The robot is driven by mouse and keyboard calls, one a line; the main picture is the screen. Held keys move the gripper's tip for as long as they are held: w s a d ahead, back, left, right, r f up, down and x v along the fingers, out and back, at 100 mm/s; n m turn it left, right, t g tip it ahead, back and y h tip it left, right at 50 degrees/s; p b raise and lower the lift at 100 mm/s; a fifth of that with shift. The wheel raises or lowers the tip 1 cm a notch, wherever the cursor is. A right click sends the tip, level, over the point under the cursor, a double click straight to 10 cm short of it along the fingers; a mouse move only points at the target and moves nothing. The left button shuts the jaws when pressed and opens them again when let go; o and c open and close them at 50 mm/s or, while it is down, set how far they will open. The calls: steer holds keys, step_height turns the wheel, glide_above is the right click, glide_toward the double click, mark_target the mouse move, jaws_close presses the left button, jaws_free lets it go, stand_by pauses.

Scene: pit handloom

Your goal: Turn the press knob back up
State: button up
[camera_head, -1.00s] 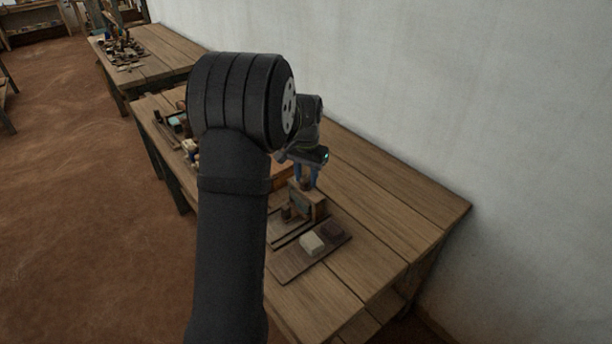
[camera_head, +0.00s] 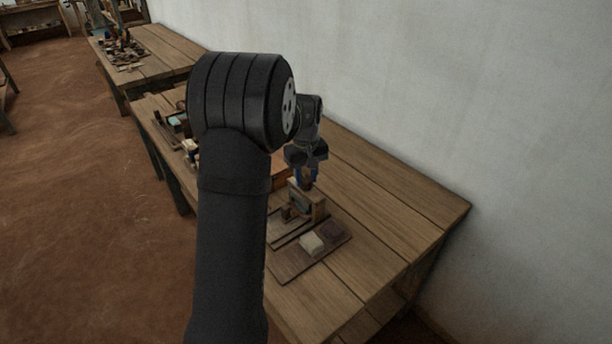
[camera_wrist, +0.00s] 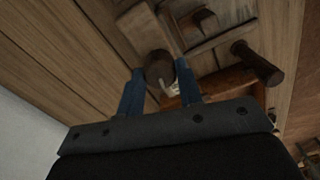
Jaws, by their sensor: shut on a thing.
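My gripper (camera_head: 307,177) points down over a small wooden press (camera_head: 316,204) on the bench. In the wrist view its two blue fingers (camera_wrist: 158,85) stand on either side of a round dark brown knob (camera_wrist: 158,65), shut on it. The knob sits at the top of the press; in the head view it is small and mostly covered by the fingers. A small pale hooked piece (camera_wrist: 172,89) shows beside the knob between the fingers. I cannot tell the knob's exact angle.
A board (camera_head: 290,266) in front of the press bears a cream block (camera_head: 312,243) and a dark block (camera_head: 331,231). In the wrist view a brown cylindrical peg (camera_wrist: 258,63) stands close right of the fingers. The bench (camera_head: 390,225) is clear towards the wall.

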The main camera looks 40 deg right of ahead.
mark_target(306, 178)
steer(key=shift+n, duration=1.6)
steer(key=o, duration=1)
step_height(306, 178, up, 18)
steer(key=shift+f, duration=0.25)
step_height(306, 178, down, 18)
steer(key=shift+r, duration=0.2)
